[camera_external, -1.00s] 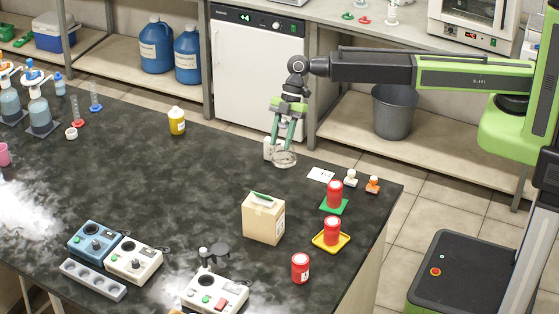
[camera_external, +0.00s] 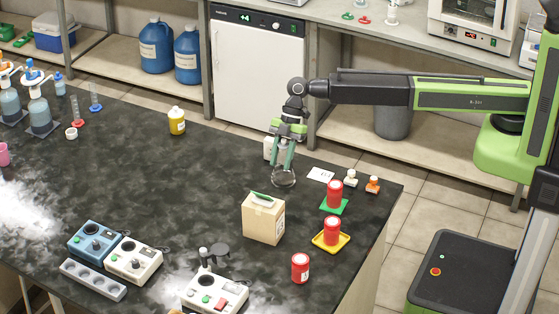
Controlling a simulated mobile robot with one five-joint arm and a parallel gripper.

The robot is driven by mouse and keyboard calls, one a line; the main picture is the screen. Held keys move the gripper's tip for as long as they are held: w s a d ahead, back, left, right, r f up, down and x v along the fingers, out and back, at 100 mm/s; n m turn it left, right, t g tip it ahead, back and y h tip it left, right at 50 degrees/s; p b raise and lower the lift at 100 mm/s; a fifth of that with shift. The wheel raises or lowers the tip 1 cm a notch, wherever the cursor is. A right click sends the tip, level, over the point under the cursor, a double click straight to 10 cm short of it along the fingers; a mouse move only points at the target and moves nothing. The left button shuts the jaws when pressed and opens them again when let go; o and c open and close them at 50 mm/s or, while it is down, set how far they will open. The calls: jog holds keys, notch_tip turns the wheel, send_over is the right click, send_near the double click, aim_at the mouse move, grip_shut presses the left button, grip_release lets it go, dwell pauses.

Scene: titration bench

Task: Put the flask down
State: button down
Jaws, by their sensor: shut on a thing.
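The flask (camera_external: 284,179) is clear glass with a round, wide base. It is at the far right part of the dark bench, and its base appears at or just above the bench top; I cannot tell whether it touches. My gripper (camera_external: 283,166) points down from above, with its fingers shut on the upper part of the flask. The fingers hide the neck. The flask looks upright.
A white bottle (camera_external: 269,148) stands close behind the gripper, partly hidden. A cardboard box (camera_external: 263,219) stands in front. To the right are a white card (camera_external: 321,174), small bottles (camera_external: 351,178) and red cans (camera_external: 335,193). Bench to the left is clear.

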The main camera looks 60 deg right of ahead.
jog(key=c, duration=1)
grip_release()
jog(key=shift+o, duration=0.2)
jog(key=shift+r+p, duration=0.35)
jog(key=shift+p, duration=0.1)
jog(key=p+v, duration=1)
jog(key=v, duration=0.1)
jog(key=shift+d+r, duration=0.25)
jog(key=s+d+f+m+h, duration=0.1)
jog(key=s+d+m, duration=0.4)
jog(key=d, duration=0.7)
jog(key=s+d+f+m+h, duration=0.1)
jog(key=s+d+m+h, duration=0.2)
jog(key=d, duration=1)
jog(key=s+d+f+m+h, duration=0.1)
jog(key=s+d+m+h, duration=0.1)
jog(key=s+d+m, duration=0.6)
jog(key=d+m, duration=0.2)
jog(key=d, duration=0.3)
jog(key=shift+s, duration=0.25)
